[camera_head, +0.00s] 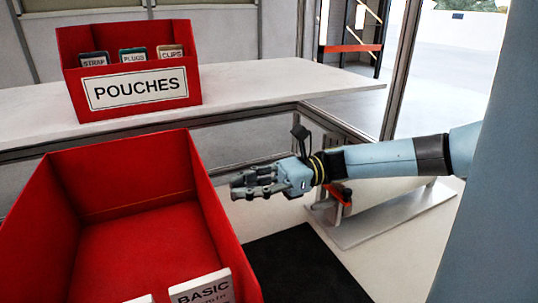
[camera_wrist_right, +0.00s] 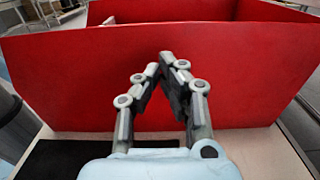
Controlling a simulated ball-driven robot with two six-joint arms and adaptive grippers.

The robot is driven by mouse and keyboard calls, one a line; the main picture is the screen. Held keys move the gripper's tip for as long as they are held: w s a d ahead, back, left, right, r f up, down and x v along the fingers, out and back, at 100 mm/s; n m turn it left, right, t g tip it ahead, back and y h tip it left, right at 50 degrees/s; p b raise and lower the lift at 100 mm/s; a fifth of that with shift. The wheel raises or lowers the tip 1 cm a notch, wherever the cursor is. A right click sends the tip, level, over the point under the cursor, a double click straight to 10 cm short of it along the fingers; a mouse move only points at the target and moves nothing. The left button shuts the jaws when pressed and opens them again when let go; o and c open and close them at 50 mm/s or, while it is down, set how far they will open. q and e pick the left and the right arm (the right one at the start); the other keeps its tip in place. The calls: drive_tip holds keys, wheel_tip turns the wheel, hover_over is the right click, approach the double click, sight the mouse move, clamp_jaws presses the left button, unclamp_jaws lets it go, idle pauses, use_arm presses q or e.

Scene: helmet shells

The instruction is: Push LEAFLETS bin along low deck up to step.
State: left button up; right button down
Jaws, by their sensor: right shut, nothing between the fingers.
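A large open red bin (camera_head: 147,258) sits on the low deck (camera_head: 290,217) at the lower left; no LEAFLETS label shows on the sides in view. White cards (camera_head: 203,290) stand at its near end, one reading BASIC. My right gripper (camera_head: 236,187) is shut and empty, beside the bin's right wall. In the right wrist view, its closed fingertips (camera_wrist_right: 166,62) point at the red wall (camera_wrist_right: 240,70); whether they touch it I cannot tell. The step (camera_head: 260,90) is the raised white deck behind the bin. My left gripper is out of view.
A red POUCHES bin (camera_head: 130,70) with several small cards stands on the raised deck. A black mat (camera_head: 300,268) lies on the low deck right of the large bin. A tilted panel with a red and black part (camera_head: 345,195) is behind my right wrist.

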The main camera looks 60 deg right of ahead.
drive_tip(key=shift+x, duration=1.6)
